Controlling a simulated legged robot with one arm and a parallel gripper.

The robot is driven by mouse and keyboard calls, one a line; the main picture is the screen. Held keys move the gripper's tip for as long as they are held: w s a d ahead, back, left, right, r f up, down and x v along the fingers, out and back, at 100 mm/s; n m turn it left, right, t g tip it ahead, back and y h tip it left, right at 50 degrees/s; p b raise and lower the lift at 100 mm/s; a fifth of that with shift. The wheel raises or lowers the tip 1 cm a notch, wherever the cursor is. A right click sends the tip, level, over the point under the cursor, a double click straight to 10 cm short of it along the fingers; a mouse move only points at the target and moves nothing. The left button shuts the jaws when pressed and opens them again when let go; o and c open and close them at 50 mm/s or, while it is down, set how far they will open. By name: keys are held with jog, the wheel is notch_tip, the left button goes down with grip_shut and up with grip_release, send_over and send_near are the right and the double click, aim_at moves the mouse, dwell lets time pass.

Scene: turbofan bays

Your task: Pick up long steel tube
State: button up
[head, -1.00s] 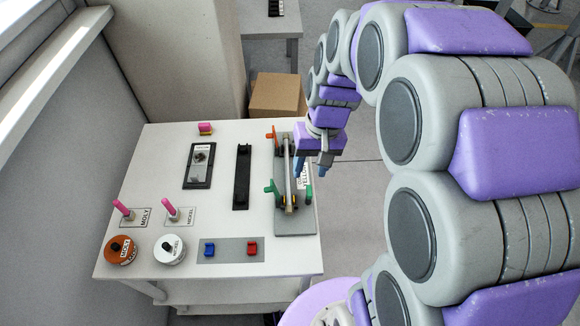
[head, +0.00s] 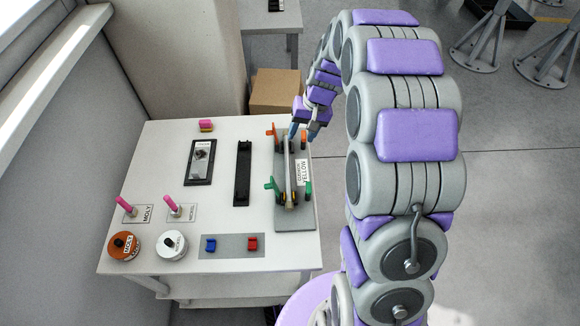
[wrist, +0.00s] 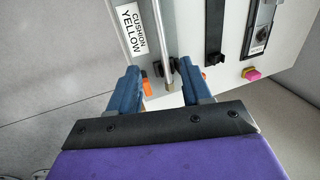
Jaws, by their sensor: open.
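The long steel tube (head: 288,165) lies lengthwise on a grey fixture plate (head: 295,222) at the table's right side, among orange and green clamp handles. My gripper (head: 302,131) is open and empty near the far end of the tube. In the wrist view the tube (wrist: 163,45) runs down from the top edge, and its end shows between the two blue fingers of my gripper (wrist: 158,76). Both fingers look apart from the tube. I cannot tell the height of the fingers above it.
A "CUSHION YELLOW" label (head: 303,172) sits beside the tube. A black rail (head: 242,174), a black-framed panel (head: 200,163), an orange-brown pot (head: 124,246) and a white pot (head: 172,245) stand farther left. A cardboard box (head: 275,92) is behind the table. Open floor lies right.

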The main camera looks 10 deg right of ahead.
jog(key=b, duration=0.2)
send_over(288, 166)
jog(key=d, duration=0.1)
notch_tip(288, 166, down, 8)
jog(key=shift+w+d+f, duration=0.15)
jog(key=shift+d+f, duration=0.3)
jog(key=shift+f, duration=0.35)
jog(key=b+x, duration=0.1)
jog(key=x, duration=0.1)
jog(key=a+x, duration=0.1)
jog(key=x, duration=0.1)
jog(key=shift+s+a+f+b, duration=0.1)
jog(key=shift+s+f+b, duration=0.15)
jog(key=shift+b, duration=0.1)
jog(key=shift+d+r, duration=0.1)
jog(key=shift+d, duration=0.15)
jog(key=shift+c, duration=0.2)
jog(key=shift+d, duration=0.25)
jog(key=c, duration=0.3)
jog(key=shift+s+a, duration=0.1)
jog(key=shift+a, duration=0.15)
grip_shut()
